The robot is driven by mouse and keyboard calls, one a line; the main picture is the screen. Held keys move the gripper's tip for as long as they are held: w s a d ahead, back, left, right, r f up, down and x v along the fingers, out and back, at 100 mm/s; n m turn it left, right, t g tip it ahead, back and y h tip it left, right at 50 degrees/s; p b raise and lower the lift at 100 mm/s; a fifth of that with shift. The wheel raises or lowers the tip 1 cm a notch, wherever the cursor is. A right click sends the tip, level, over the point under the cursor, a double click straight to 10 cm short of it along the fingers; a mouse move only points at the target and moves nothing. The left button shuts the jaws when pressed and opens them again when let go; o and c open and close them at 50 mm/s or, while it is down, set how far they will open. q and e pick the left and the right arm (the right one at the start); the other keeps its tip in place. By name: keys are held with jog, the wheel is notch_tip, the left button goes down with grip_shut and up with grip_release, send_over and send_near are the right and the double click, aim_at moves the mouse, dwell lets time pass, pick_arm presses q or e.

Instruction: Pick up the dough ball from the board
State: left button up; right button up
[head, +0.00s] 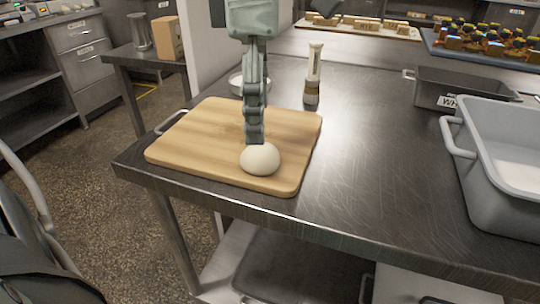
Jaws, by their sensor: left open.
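A pale round dough ball (260,160) rests on the wooden board (192,135), near the board's front right part. The board lies on the dark metal table (380,165) near its left corner. My left gripper (255,140) points down, with its fingertips just behind and above the dough ball. It is open and holds nothing. I cannot tell whether the fingertips touch the ball. My right gripper does not show in this view.
A white bowl (236,84) stands behind the board, partly hidden by my gripper. A grinder-like bottle (313,75) stands to its right. A grey tub (500,160) and a dark labelled bin (450,90) stand at the right. The table's middle is clear.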

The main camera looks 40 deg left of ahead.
aim_at(260, 147)
pick_arm(q)
notch_tip(260, 147, down, 6)
jog(key=shift+d+f, duration=0.15)
jog(key=shift+f, duration=0.1)
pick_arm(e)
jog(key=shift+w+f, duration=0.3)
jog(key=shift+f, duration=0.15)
pick_arm(q)
jog(key=shift+c, duration=0.4)
jog(key=c, duration=1.2)
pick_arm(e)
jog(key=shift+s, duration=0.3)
pick_arm(q)
jog(key=shift+r, duration=0.1)
